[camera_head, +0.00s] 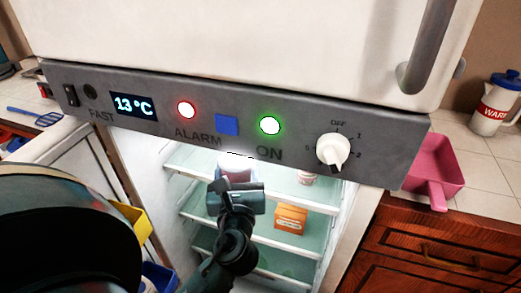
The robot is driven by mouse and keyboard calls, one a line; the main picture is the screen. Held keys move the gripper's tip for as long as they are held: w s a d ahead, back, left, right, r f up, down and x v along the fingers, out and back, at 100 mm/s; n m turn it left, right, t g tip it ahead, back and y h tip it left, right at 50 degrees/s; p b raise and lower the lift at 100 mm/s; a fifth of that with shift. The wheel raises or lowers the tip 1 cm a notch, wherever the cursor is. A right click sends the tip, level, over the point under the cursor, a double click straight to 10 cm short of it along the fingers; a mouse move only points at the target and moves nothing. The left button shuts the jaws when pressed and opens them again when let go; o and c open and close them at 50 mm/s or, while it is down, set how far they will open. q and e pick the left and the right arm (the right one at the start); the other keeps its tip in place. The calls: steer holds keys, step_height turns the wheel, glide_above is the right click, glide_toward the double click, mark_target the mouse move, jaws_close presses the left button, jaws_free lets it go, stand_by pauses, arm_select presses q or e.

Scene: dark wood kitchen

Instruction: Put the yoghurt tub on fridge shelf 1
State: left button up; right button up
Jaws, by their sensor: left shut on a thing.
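My left gripper (236,185) reaches into the open fridge at the level of its upper visible shelf (275,186). It is shut on a pale pink and white tub (237,170), which looks like the yoghurt tub. The hand hides the lower part of the tub, and the control panel's edge is close above it. I cannot tell whether the tub touches the shelf. My right gripper is not in view.
A small pinkish container (307,177) stands on the upper shelf to the right. An orange box (291,217) sits on the shelf below. The fridge's control panel (230,122) overhangs the opening. The upper shelf is clear between tub and container.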

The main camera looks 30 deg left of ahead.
arm_select(q)
steer(key=w+a, duration=0.3)
steer(key=w, duration=1)
steer(key=f+b, duration=0.1)
steer(key=f, duration=0.1)
steer(key=f+b, duration=0.1)
steer(key=f, duration=0.1)
steer(key=f+b, duration=0.1)
steer(key=f, duration=0.1)
steer(key=shift+w+a+f, duration=0.15)
steer(key=shift+w+f, duration=0.25)
steer(key=shift+w+f+b, duration=0.15)
steer(key=shift+b, duration=0.15)
steer(key=shift+f, duration=0.1)
steer(key=o, duration=1.1)
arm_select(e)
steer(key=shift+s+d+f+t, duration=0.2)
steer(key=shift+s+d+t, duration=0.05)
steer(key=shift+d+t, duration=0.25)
arm_select(q)
steer(key=shift+o, duration=0.2)
